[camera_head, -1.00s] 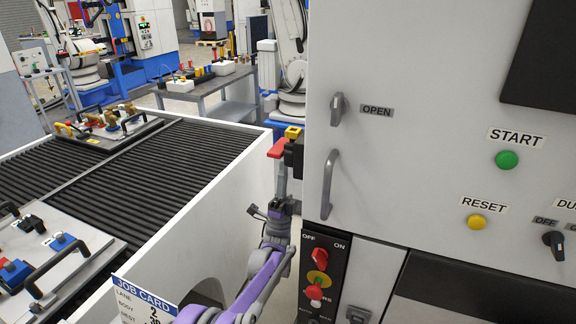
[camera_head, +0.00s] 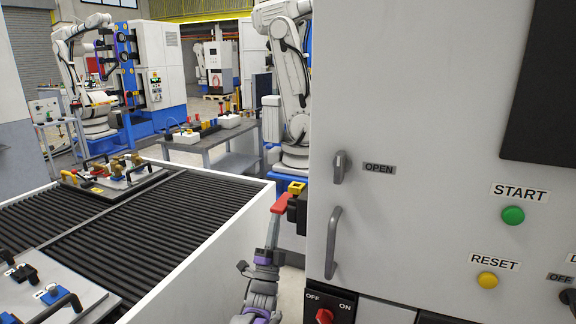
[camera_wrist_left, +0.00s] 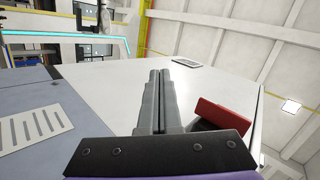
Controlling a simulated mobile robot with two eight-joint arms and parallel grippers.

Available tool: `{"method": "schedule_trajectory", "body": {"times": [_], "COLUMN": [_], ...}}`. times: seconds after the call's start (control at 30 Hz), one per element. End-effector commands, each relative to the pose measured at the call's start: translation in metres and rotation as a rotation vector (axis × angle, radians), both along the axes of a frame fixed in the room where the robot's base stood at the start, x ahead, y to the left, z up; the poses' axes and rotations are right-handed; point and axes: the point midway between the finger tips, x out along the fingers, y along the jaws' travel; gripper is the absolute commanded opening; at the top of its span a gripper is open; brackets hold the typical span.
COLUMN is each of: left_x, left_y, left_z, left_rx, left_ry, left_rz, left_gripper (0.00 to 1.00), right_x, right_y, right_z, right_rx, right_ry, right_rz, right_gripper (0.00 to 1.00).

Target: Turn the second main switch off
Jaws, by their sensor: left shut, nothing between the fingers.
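A red lever handle (camera_head: 279,203) sticks out from a yellow and black switch box (camera_head: 296,188) on the left side edge of the grey cabinet. My left gripper (camera_head: 274,224) is shut and empty, just below the red handle, pointing up. In the left wrist view its closed fingers (camera_wrist_left: 158,78) stand beside the red handle (camera_wrist_left: 224,114), which lies to their right; whether they touch cannot be told. A black panel (camera_head: 328,303) with OFF and ON marks and a red knob (camera_head: 324,316) shows low on the cabinet, cut by the frame edge. My right gripper is not in view.
The cabinet front carries a grey door handle (camera_head: 332,242), an OPEN latch (camera_head: 340,166), a green START button (camera_head: 513,215) and a yellow RESET button (camera_head: 487,280). A white-walled conveyor (camera_head: 215,245) stands close left of my arm, with a narrow gap between.

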Motion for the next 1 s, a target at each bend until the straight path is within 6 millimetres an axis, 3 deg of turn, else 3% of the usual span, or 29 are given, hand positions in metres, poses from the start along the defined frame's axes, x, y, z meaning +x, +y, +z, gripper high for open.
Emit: {"method": "schedule_trajectory", "body": {"times": [0.03,0.2,0.47,0.77,1.0], "left_x": [0.000,-0.007,-0.058,-0.171,-0.292], "left_y": [0.008,0.030,0.066,0.105,0.128], "left_z": [0.010,0.019,0.000,-0.059,-0.123], "left_rx": [-0.015,-0.095,-0.277,-0.560,-0.828], "left_ry": [0.075,0.353,0.769,1.217,1.533], "left_rz": [-0.018,-0.075,-0.108,-0.053,0.072], "left_gripper": [0.00,0.00,0.00,0.00,0.00], "right_x": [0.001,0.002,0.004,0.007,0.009], "right_y": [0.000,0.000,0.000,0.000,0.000], "right_z": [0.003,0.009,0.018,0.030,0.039], "right_rx": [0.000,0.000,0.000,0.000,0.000], "right_ry": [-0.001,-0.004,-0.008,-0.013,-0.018], "right_rz": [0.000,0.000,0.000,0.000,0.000], "right_gripper": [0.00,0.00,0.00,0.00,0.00]}}
